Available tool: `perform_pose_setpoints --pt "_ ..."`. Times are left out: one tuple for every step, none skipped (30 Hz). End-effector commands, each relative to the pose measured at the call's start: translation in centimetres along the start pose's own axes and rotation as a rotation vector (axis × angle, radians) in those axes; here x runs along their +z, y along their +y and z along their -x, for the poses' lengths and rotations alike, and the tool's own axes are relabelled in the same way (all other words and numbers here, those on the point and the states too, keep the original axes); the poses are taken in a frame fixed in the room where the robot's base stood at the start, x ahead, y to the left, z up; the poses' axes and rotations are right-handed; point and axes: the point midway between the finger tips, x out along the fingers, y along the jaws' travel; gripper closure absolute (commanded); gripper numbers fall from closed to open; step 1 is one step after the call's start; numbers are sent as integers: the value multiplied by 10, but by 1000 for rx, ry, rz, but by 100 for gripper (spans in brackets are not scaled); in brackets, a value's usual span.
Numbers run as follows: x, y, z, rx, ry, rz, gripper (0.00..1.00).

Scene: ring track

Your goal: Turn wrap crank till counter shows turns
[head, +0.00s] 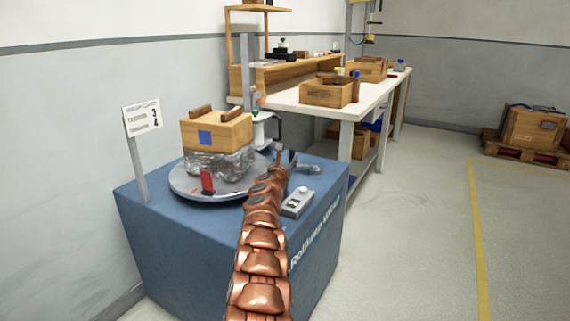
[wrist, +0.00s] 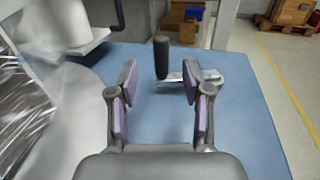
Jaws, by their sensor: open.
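The wrap crank (head: 308,168) sits on the right side of the blue wrapping machine (head: 240,270). In the wrist view its upright black handle (wrist: 161,57) rises from a flat metal crank arm (wrist: 213,80). My gripper (wrist: 159,80) is open and empty; the handle shows between its fingers, a little beyond the tips. In the head view my gripper (head: 284,156) is small beside the crank. A grey box with a small display (head: 297,202) lies on the machine top; its reading is too small to tell. A placard (head: 143,117) shows a 3 and a 4.
A wooden crate (head: 218,133), its lower part wrapped in clear film, stands on the round turntable (head: 186,187), which carries a red marker (head: 207,181). A film post (head: 262,130) stands behind. A workbench (head: 350,106) extends at the back; open floor (head: 410,240) lies to the right.

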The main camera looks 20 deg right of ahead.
Motion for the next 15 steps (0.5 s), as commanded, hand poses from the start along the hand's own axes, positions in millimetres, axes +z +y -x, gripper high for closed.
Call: perform_pose_setpoints --pt "0 -1 2 -2 3 -1 51" --pt "0 -2 3 -4 4 -2 51" --pt "1 -3 4 -7 4 -2 51" --pt "1 -4 5 -9 4 -2 51" --pt "1 -5 6 -12 5 -3 51" --pt "1 -6 7 -14 5 -1 51" --pt "1 -6 9 -14 5 0 51" --pt "0 -6 10 -15 6 0 51" --pt "0 -5 12 -14 7 1 51" --pt "0 -5 13 -13 7 1 51" --pt "0 -4 14 -12 7 0 51" --pt "0 -4 15 -11 7 -1 51" --pt "0 -4 16 -10 6 -1 51" --pt "0 -4 17 -9 6 -1 51" --pt "0 -3 18 -8 5 -1 51"
